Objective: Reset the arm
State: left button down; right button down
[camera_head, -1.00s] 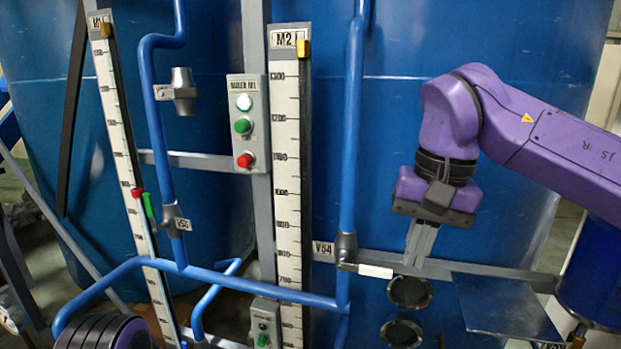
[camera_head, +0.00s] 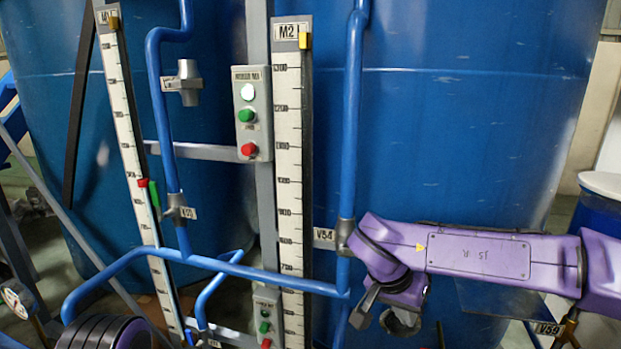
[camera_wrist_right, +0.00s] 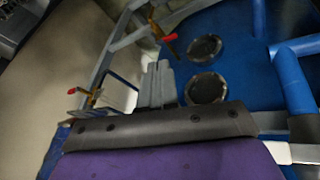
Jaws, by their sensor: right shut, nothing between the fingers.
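My right arm is purple and comes in from the right in the head view, with its forearm about level. My right gripper (camera_head: 362,312) hangs below the wrist, low beside the blue pipe of valve V54. In the right wrist view the gripper's two grey fingers (camera_wrist_right: 158,84) are together, with nothing between them. The valve V54 (camera_head: 345,236) is on the vertical blue pipe; my arm covers its handle in the head view. A white handle end (camera_wrist_right: 303,153) shows at the right edge of the wrist view. My left gripper is not in view.
Blue pipes (camera_head: 350,120) and the gauges M1 (camera_head: 128,150) and M2 (camera_head: 289,160) stand before large blue tanks (camera_head: 460,110). A button box (camera_head: 252,112) is between the gauges. Two dark round discs (camera_wrist_right: 207,50) (camera_wrist_right: 205,88) are near the fingers in the wrist view.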

jog(key=s+d+f+t+h+b, duration=0.1)
jog(key=s+d+f, duration=0.1)
jog(key=f, duration=0.7)
jog(key=s+d+f+t+h+b, duration=0.1)
jog(key=d+f+t, duration=0.1)
jog(key=f, duration=0.8)
jog(key=s+d+f+t+h+b, duration=0.1)
jog(key=s+d+f, duration=0.1)
jog(key=f, duration=0.7)
jog(key=s+d+f+g+y, duration=0.1)
jog(key=s+f, duration=0.3)
jog(key=s, duration=0.4)
jog(key=s+d+f+y+b, duration=0.1)
jog(key=s+d+f, duration=0.2)
jog(key=s+f, duration=0.2)
jog(key=s+d+f+g+y, duration=0.1)
jog(key=s+f, duration=0.4)
jog(key=s, duration=0.5)
jog(key=shift+s+d+f+n+g+y+b, duration=0.2)
jog(key=shift+s+d+n+g+y+b, duration=0.15)
jog(key=shift+d+y, duration=0.4)
jog(key=shift+w+d, duration=0.1)
jog(key=shift+w, duration=0.05)
